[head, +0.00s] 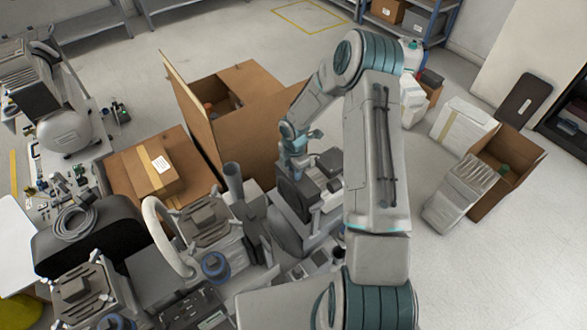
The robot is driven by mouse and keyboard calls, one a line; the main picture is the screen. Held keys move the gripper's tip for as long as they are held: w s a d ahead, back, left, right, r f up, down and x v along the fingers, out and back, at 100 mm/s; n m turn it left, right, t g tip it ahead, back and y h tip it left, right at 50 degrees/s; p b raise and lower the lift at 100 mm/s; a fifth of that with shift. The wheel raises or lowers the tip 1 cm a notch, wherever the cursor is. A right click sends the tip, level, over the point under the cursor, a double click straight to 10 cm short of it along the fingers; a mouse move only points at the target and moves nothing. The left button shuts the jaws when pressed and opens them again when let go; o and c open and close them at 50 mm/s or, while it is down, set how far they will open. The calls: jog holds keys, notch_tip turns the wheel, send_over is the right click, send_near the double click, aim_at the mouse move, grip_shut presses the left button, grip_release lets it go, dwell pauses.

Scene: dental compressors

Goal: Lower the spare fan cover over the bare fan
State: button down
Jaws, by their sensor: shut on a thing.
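My gripper (298,160) reaches down from my wrist in the middle of the head view, over a grey and black machine (290,238). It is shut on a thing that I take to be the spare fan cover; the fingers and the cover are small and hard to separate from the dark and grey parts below. I cannot tell whether the cover touches the machine. The bare fan cannot be made out; my arm and the parts around the gripper hide much of that area.
An open cardboard box (262,90) stands right behind the gripper, its flap raised. More compressors (208,222) crowd the left and front, with a white curved hose (163,235). An open carton (512,165) and ribbed grey unit (462,190) stand at right. Floor is clear at far right.

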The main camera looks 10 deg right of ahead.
notch_tip(320, 180, down, 6)
jog(key=b, duration=0.4)
jog(key=shift+f, duration=0.15)
jog(key=shift+f+b, duration=0.25)
jog(key=shift+b, duration=0.05)
dwell(1.5)
jog(key=c, duration=0.6)
grip_release()
jog(key=shift+r+p, duration=2.5)
jog(key=shift+r, duration=1)
